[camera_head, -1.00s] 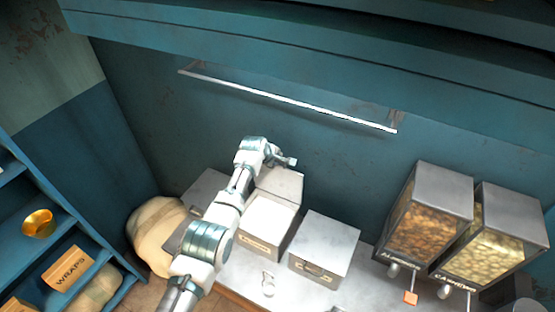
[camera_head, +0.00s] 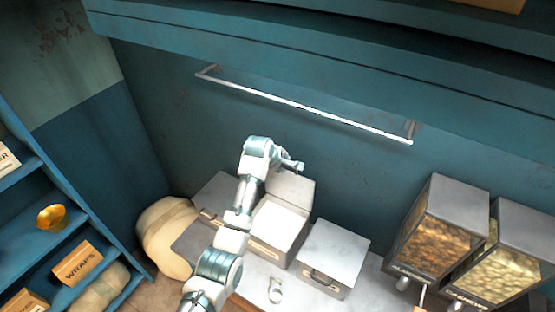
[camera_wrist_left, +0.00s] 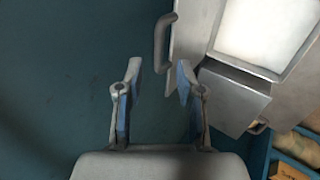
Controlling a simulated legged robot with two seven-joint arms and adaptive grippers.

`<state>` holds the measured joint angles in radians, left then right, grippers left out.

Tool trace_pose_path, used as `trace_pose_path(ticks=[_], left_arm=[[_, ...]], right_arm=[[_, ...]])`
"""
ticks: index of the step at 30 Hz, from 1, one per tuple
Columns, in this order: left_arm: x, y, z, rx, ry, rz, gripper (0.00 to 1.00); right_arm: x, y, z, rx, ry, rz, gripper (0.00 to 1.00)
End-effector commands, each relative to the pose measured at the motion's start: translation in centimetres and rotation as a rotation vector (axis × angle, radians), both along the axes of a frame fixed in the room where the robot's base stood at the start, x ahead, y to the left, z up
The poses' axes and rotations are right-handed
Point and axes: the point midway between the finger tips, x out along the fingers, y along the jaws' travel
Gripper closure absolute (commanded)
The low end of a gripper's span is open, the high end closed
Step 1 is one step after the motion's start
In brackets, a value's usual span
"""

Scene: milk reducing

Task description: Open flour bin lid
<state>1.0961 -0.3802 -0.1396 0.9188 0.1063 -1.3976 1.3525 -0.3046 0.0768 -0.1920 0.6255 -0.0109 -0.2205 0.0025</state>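The middle bin (camera_head: 271,254) on the counter is open, with a bright white inside (camera_head: 281,222); its label is too small to read. Its lid (camera_head: 292,189) stands raised behind it, near the wall. My left gripper (camera_head: 295,166) is just above and behind the lid. In the left wrist view my left gripper (camera_wrist_left: 158,80) is open, with nothing between its fingers. The lid (camera_wrist_left: 193,28) and its handle (camera_wrist_left: 162,40) lie just beyond the fingertips, and the handle appears apart from them. My right gripper is not in view.
A closed bin (camera_head: 335,248) stands to the right and a grey-lidded bin (camera_head: 216,192) to the left. Two nut dispensers (camera_head: 437,215) stand farther right. A metal rail (camera_head: 310,106) crosses the wall above. A sack (camera_head: 167,235) and a blue shelf (camera_head: 62,210) are left.

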Motion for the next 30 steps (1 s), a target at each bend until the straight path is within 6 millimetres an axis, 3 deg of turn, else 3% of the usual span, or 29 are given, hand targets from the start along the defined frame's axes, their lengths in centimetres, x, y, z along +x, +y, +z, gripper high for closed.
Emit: trace_pose_path(ticks=[3, 9, 30], left_arm=[[-1.0, 0.9, 1.9, -0.002, -0.005, 0.002, 0.63], [-2.1, 1.7, 3.7, 0.0, -0.001, 0.001, 0.63], [-2.4, 2.0, 4.1, 0.0, -0.001, 0.001, 0.63]], right_arm=[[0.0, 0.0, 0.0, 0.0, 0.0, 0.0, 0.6], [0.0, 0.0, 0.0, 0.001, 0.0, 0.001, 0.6], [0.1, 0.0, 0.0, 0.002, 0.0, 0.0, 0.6]])
